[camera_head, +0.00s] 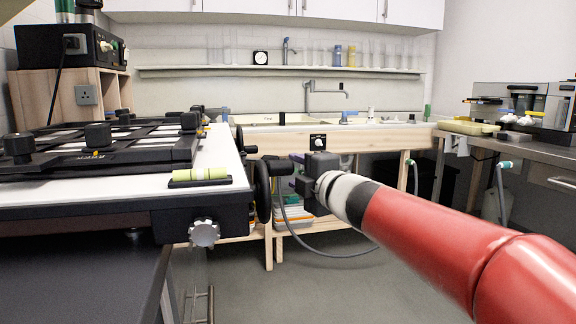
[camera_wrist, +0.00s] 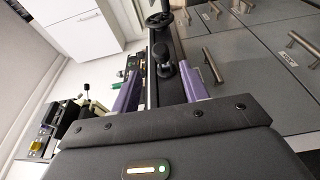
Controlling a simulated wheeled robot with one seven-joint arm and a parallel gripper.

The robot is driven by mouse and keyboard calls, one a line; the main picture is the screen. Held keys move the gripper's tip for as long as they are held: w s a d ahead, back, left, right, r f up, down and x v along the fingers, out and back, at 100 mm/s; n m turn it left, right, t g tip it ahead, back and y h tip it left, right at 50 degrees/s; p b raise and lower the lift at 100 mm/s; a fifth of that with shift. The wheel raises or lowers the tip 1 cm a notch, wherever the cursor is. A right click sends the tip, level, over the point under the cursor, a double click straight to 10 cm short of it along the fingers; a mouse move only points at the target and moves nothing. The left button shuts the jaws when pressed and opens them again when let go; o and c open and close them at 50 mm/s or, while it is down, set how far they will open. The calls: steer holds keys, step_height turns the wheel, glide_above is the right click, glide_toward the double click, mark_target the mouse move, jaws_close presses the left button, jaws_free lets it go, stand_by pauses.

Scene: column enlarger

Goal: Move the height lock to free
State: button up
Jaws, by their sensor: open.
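The height lock is not clearly identifiable. In the wrist view a black round knob (camera_wrist: 163,58) on a dark rail shows between the purple fingers of my gripper (camera_wrist: 160,70), which is open; I cannot tell whether they touch it. A black handwheel (camera_wrist: 160,18) lies beyond it. In the head view my gripper (camera_head: 282,172) is just right of a black handwheel (camera_head: 263,190) on the side of the white-topped bench unit (camera_head: 110,198). A silver star knob (camera_head: 204,232) sits on its front corner. The position of the lock and any markings cannot be read.
Black framed equipment (camera_head: 95,145) covers the unit's top, with a green-yellow level vial (camera_head: 200,175) at its corner. A wooden sink bench (camera_head: 340,137) stands behind. A metal counter (camera_head: 525,150) is at right. Open floor (camera_head: 350,285) lies below my arm.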

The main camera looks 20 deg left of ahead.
steer(key=p+x, duration=0.1)
steer(key=x, duration=0.7)
steer(key=shift+w, duration=0.25)
stand_by(0.4)
steer(key=shift+a, duration=0.1)
steer(key=c, duration=0.9)
steer(key=shift+o, duration=0.2)
steer(key=w+a+p, duration=0.4)
steer(key=w, duration=0.3)
steer(key=o, duration=0.8)
